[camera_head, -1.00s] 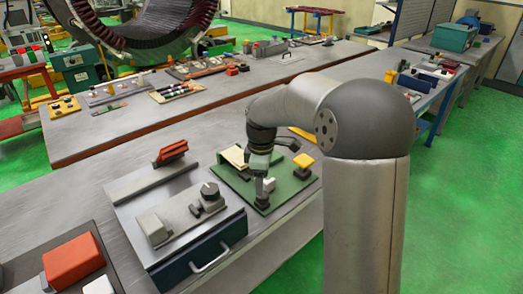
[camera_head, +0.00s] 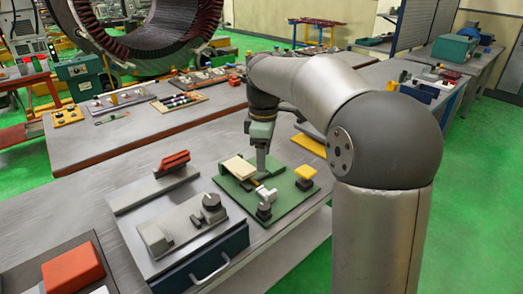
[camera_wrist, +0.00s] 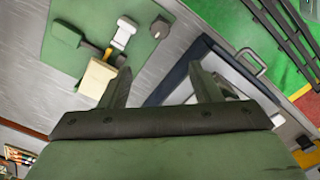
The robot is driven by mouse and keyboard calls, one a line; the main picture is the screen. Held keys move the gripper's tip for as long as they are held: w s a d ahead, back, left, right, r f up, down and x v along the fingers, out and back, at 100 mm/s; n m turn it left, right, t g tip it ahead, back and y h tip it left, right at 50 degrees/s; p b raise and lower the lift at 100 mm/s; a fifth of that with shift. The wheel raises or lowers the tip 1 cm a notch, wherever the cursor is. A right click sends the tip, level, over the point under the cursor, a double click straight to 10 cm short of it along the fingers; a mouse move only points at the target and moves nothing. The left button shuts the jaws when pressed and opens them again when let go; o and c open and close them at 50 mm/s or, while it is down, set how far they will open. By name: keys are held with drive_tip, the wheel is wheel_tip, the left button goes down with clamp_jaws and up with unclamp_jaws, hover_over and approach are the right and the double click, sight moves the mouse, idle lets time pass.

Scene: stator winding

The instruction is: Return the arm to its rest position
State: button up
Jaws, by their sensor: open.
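My gripper (camera_head: 262,168) hangs above the far part of a green board (camera_head: 290,208) on the near bench. In the wrist view its two fingers (camera_wrist: 160,80) are spread with nothing between them. A cream block (camera_head: 238,167) lies on the board beside the gripper in the picture; it also shows in the wrist view (camera_wrist: 97,78). A small white and yellow piece (camera_head: 266,193) and a dark round-based knob (camera_head: 264,211) are on the board. My arm reaches over the bench from the right, bent at the elbow.
A metal fixture plate (camera_head: 180,215) on a blue drawer box (camera_head: 205,262) stands left of the board. A yellow-topped post (camera_head: 305,172) stands at the board's right. A red block (camera_head: 74,272) is at the lower left. Another bench (camera_head: 150,135) with trays lies behind.

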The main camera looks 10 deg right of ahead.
drive_tip(key=s+f+m, duration=0.4)
drive_tip(key=s, duration=0.5)
drive_tip(key=s+f+m, duration=0.4)
drive_tip(key=s+m, duration=0.1)
drive_tip(key=s, duration=0.4)
drive_tip(key=s+f+m, duration=0.4)
drive_tip(key=s, duration=0.6)
drive_tip(key=shift+a, duration=0.25)
